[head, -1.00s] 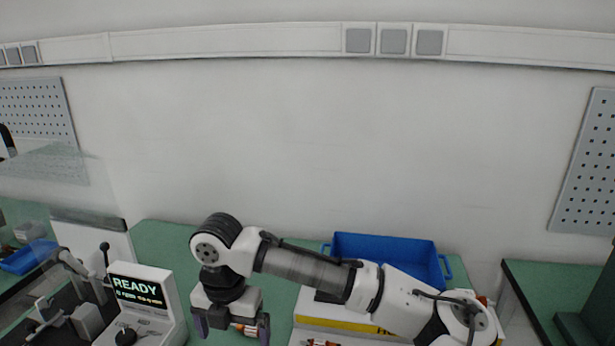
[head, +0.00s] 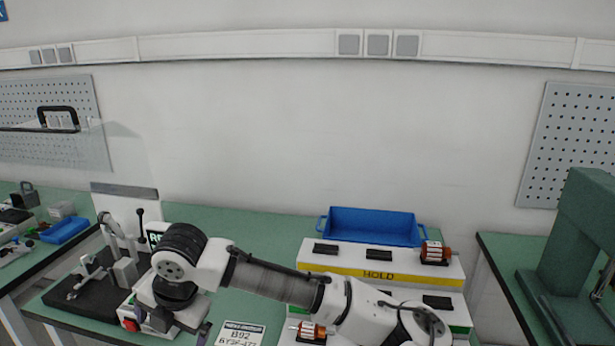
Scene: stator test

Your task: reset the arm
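My arm (head: 280,283) reaches from the lower right across the bench to the left in the head view. My gripper (head: 172,330) hangs at its left end, pointing down, in front of the tester (head: 154,237). Its fingers look spread apart, and I see nothing held between them. The gripper and wrist hide most of the tester and its screen. The lower fingertips are near the bottom of the picture.
A white rack with a yellow HOLD strip (head: 345,271) carries a copper-wound stator (head: 435,252); another stator (head: 311,331) lies nearer, beside my arm. A blue bin (head: 372,226) stands behind. A label card (head: 240,334) lies right of my gripper. A lever fixture (head: 97,280) stands left.

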